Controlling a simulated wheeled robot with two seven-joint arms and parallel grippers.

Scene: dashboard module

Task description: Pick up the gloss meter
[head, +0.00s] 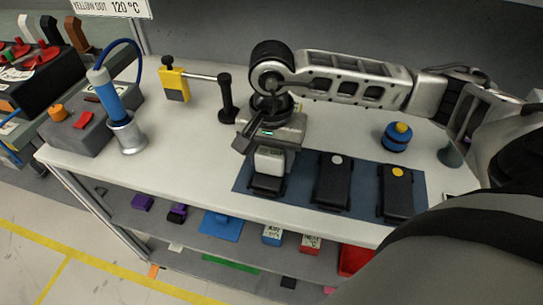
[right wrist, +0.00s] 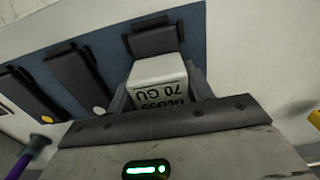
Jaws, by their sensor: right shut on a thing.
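The gloss meter (head: 269,161) is a small pale box at the left end of the blue mat (head: 300,190) in the head view. In the right wrist view the gloss meter (right wrist: 158,76) shows upside-down lettering reading GLOSS 70 GU. My right gripper (head: 273,149) comes down over it from above and is shut on it. A dark block (head: 267,185) lies just below the meter in the head view; I cannot tell whether they touch. My left gripper is not in view.
Two dark devices, one with a grey dot (head: 334,180) and one with a yellow dot (head: 397,190), lie on the mat to the right. A blue puck (head: 396,138) stands behind. A black post (head: 227,100) and a blue torch-like tool (head: 108,95) stand left.

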